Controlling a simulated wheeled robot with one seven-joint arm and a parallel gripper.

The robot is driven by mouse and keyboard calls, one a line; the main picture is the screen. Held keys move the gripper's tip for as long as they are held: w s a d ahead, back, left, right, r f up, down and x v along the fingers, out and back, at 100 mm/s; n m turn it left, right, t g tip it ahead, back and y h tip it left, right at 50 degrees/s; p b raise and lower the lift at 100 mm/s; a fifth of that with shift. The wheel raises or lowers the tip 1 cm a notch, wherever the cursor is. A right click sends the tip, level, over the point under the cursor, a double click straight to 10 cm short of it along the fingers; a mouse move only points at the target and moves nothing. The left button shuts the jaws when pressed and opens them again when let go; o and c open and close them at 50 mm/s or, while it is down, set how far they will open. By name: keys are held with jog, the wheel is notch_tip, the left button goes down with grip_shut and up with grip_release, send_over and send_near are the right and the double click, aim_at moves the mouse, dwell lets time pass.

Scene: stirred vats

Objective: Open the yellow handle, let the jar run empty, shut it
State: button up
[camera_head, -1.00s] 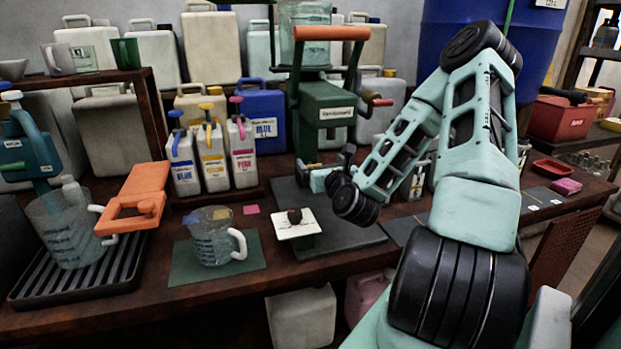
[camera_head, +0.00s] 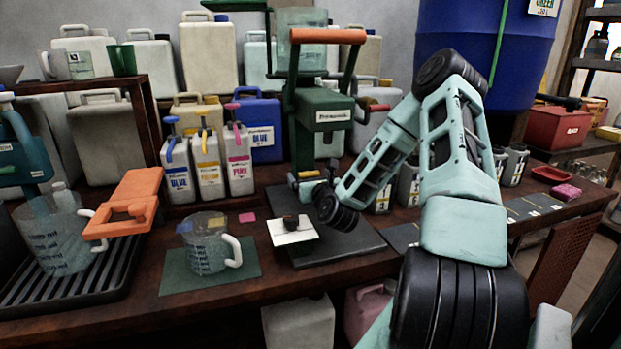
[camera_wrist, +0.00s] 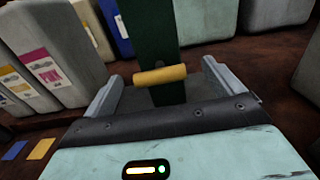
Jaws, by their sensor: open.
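The yellow handle (camera_wrist: 160,75) is a short bar in front of a dark green post in the wrist view. My gripper (camera_wrist: 163,71) is open, with one grey finger on each side of the handle and gaps between. In the head view the yellow handle (camera_head: 308,174) shows small at the foot of the green stand (camera_head: 328,118), and my gripper (camera_head: 306,184) is beside it, its fingers hard to make out. A clear jar (camera_head: 302,35) sits on top of the stand, partly behind an orange bar. Its fill level is unclear.
A clear measuring jug (camera_head: 207,250) stands on a green mat at the front. A white tile with a dark knob (camera_head: 292,228) lies to its right. Blue, yellow and pink labelled bottles (camera_head: 207,165) stand left of the stand. Another jug (camera_head: 60,240) is on a black rack at left.

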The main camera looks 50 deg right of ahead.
jog(key=c, duration=1)
jog(key=shift+o, duration=0.2)
